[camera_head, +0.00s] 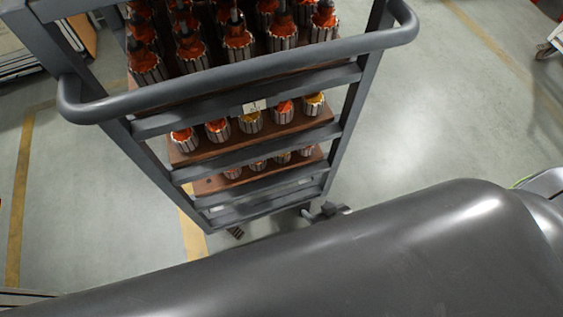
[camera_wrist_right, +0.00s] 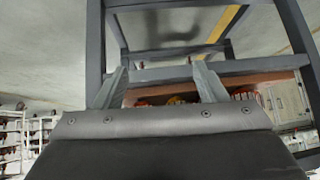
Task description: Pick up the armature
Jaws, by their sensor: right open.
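Several armatures with orange windings and striped metal cores stand upright in rows on the top shelf (camera_head: 236,45) of the cart in the head view. More stand on a brown lower shelf (camera_head: 200,152), some with yellow windings (camera_head: 251,122). In the right wrist view, my right gripper (camera_wrist_right: 158,86) is open, its two grey fingers spread apart. I cannot tell if a finger touches anything. My left gripper is in neither view.
The cart's grey frame has a thick curved handle (camera_head: 245,72) and several crossbars (camera_head: 250,104) in front of the shelves. A large dark arm link of mine fills the head view's lower part. Open floor (camera_head: 440,120) lies right of the cart. Shelving (camera_wrist_right: 25,130) stands at left in the wrist view.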

